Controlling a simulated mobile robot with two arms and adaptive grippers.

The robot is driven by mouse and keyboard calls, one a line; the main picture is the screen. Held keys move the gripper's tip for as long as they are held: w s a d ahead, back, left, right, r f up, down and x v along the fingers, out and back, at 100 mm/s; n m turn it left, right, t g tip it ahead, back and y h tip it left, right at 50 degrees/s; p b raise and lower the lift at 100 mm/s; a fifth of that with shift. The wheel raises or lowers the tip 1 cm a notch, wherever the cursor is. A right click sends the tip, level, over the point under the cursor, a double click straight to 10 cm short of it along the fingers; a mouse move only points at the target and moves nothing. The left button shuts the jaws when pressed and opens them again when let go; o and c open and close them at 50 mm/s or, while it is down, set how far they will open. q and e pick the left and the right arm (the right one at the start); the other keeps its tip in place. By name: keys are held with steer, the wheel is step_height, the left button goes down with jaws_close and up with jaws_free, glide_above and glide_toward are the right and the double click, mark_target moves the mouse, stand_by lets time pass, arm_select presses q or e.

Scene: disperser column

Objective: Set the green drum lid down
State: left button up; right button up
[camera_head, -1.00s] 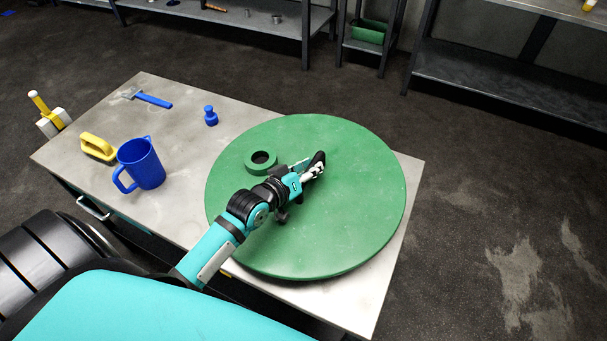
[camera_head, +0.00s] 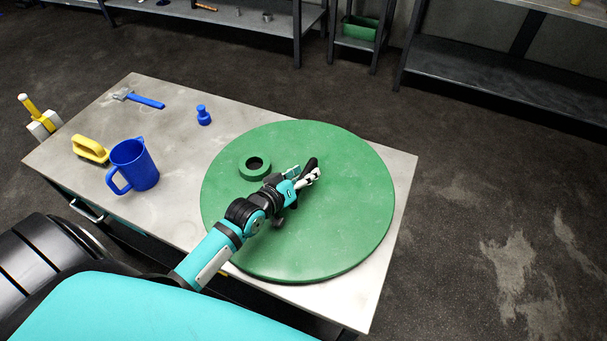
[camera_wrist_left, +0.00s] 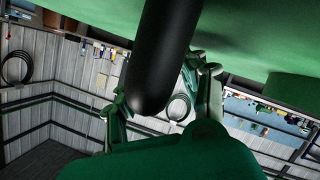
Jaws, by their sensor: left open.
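The green drum lid (camera_head: 345,225) is a large flat disc lying level over the right part of the grey table (camera_head: 70,140). A small green ring with a dark hole (camera_head: 254,167) stands up from its top. My left gripper (camera_head: 312,172) is over the middle of the lid, with its fingers open. In the left wrist view, the open fingers (camera_wrist_left: 160,105) stand on either side of a dark rounded bar (camera_wrist_left: 160,50), close to green surfaces. I cannot tell whether they touch the bar. The lid's underside is hidden. My right gripper is out of view.
Shelves (camera_head: 500,80) stand behind, across open floor.

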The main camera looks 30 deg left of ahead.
arm_select(q)
steer(key=shift+s, duration=0.1)
steer(key=v, duration=1.1)
steer(key=shift+s+r, duration=0.15)
steer(key=shift+s, duration=0.2)
